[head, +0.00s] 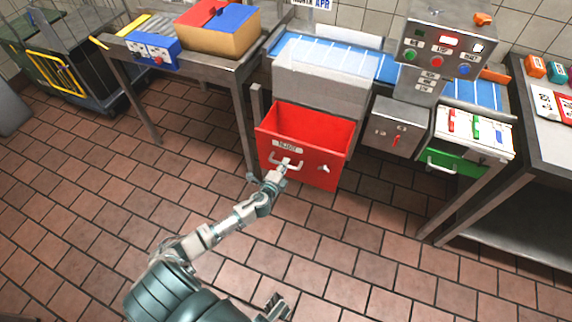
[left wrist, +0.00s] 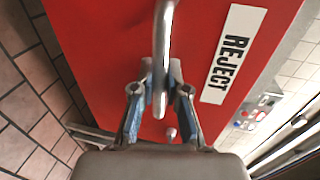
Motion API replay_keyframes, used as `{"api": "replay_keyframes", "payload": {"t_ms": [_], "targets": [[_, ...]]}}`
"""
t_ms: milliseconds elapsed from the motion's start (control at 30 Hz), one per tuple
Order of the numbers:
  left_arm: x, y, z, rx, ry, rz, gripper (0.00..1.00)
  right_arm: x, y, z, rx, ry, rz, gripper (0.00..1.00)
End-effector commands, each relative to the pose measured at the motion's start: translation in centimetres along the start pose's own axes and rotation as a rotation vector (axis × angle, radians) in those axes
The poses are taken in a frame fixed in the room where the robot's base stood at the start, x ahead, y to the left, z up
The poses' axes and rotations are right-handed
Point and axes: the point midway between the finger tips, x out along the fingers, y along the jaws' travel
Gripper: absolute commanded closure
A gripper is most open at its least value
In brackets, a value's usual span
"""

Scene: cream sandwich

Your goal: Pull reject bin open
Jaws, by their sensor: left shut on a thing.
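The red reject bin (head: 300,146) hangs under the conveyor, pulled outward, with its open top and inner walls showing. Its front has a REJECT label (left wrist: 229,54) and a metal bar handle (head: 296,167). My left gripper (head: 284,166) is at this handle. In the left wrist view, the fingers of my left gripper (left wrist: 160,97) close around the handle (left wrist: 163,45) from both sides. A small latch (head: 323,168) sits on the bin's front, right of the handle. Part of what looks like my right gripper (head: 275,307) shows at the bottom edge; its fingers are unclear.
A grey box with a red switch (head: 394,128) is right of the bin, and a green drawer (head: 452,160) is farther right. A table leg (head: 243,125) stands close on the left. The tiled floor (head: 380,255) in front is clear.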

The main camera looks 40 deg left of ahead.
Motion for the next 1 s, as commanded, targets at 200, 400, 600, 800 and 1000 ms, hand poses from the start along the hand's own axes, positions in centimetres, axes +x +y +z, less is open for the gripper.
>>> {"api": "replay_keyframes", "payload": {"t_ms": [200,400,600,800,1000], "targets": [[0.1,0.2,1.1,0.008,-0.025,0.004,0.82,0.1,0.4,0.1,0.000,-0.001,0.000,0.60],[0.1,0.1,0.7,0.006,-0.018,0.003,0.61,0.1,0.4,0.1,-0.001,-0.001,0.001,0.60],[-0.2,-0.1,0.2,0.007,-0.015,0.001,0.61,0.1,0.3,0.0,0.003,0.003,-0.003,0.60],[-2.7,0.0,0.1,0.007,-0.013,0.002,0.61,0.1,0.5,0.1,0.003,0.004,-0.004,0.60],[-7.2,0.3,0.6,0.002,-0.015,0.007,0.61,0.1,0.3,0.1,0.001,0.003,-0.001,0.60]]}}
